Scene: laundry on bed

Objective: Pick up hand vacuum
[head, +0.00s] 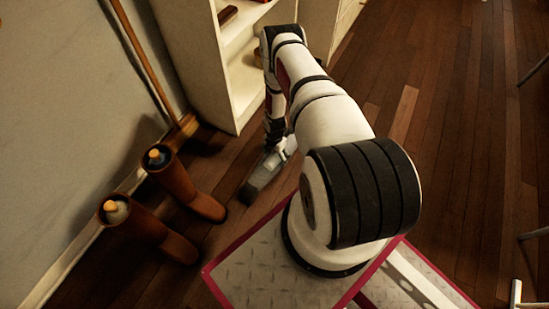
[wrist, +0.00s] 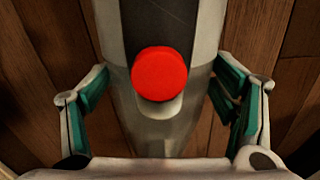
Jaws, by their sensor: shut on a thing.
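The hand vacuum (wrist: 158,120) is grey and dark with a round red button (wrist: 159,74). In the wrist view it runs up the middle of the picture, between the green-padded fingers of my gripper (wrist: 160,88), which is shut on it. In the head view the grey vacuum (head: 261,176) is low beside the boots, under my gripper (head: 279,148). Part of the vacuum is hidden behind my arm there. I cannot tell whether it touches the floor.
Two brown boots (head: 180,182) (head: 150,230) with things in their tops stand left of the vacuum by the wall. A broom (head: 146,65) leans on the wall. A white shelf (head: 232,80) stands behind my gripper. The wooden floor (head: 450,130) at right is mostly clear.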

